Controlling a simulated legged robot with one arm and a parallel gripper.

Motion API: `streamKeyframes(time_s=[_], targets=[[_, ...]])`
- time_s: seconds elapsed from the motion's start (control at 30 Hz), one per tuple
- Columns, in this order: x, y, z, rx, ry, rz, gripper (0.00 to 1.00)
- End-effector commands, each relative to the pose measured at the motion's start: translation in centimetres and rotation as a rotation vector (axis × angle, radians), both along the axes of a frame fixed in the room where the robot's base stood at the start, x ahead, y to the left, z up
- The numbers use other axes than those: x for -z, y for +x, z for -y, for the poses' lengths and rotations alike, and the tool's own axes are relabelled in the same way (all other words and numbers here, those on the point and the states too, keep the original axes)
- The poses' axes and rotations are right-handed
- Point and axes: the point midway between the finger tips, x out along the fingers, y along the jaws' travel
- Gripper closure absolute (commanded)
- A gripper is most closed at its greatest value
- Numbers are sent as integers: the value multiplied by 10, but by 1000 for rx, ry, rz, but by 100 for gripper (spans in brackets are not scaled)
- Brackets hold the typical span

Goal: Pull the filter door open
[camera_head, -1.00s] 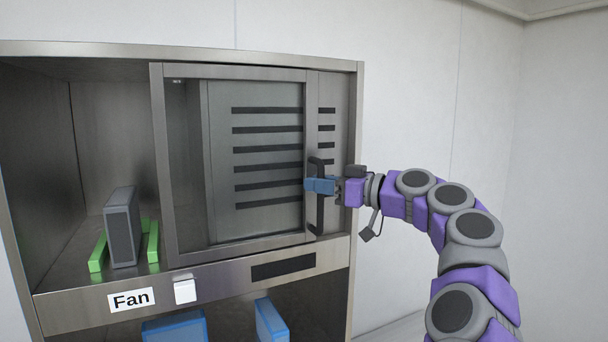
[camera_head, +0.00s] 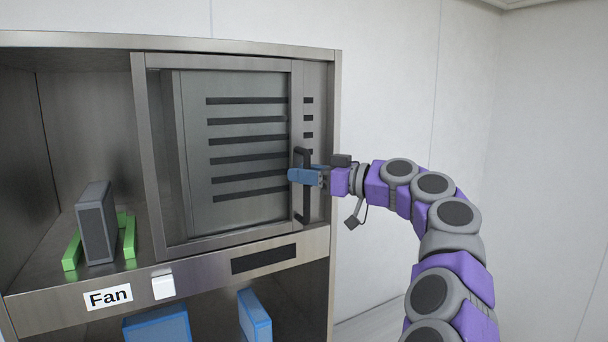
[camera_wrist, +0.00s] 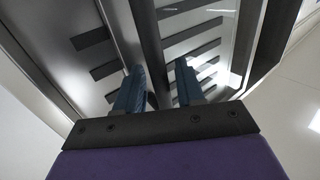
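The filter door (camera_head: 215,245) is a grey metal frame with a see-through middle. It stands upright in the upper right of the cabinet, and a slotted panel (camera_head: 235,138) shows through it. Its dark vertical bar handle (camera_head: 303,205) is at the door's right side. My gripper (camera_head: 304,176) reaches in from the right at the handle's middle height. In the wrist view its two blue fingers (camera_wrist: 158,80) are apart, with the dark handle bar (camera_wrist: 150,45) running between them. A gap shows beside the right finger. Firm contact cannot be seen.
The open bay at left holds a grey filter block (camera_head: 96,222) between green rails (camera_head: 130,238). Below are a Fan label (camera_head: 108,297), a white switch (camera_head: 163,285) and blue boxes (camera_head: 256,316). A white wall (camera_head: 400,80) stands at right, with free space before it.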

Motion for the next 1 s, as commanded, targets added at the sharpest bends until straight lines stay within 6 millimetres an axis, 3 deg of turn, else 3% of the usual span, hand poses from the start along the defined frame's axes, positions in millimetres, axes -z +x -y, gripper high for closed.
streamKeyframes(time_s=[0.23, 0.37, 1.0], targets=[[0, -1, 2, 1, 0, 1, 62], [1, -8, 15, 0, 1, 0, 62], [0, -61, 137, 3, -1, 0, 62]])
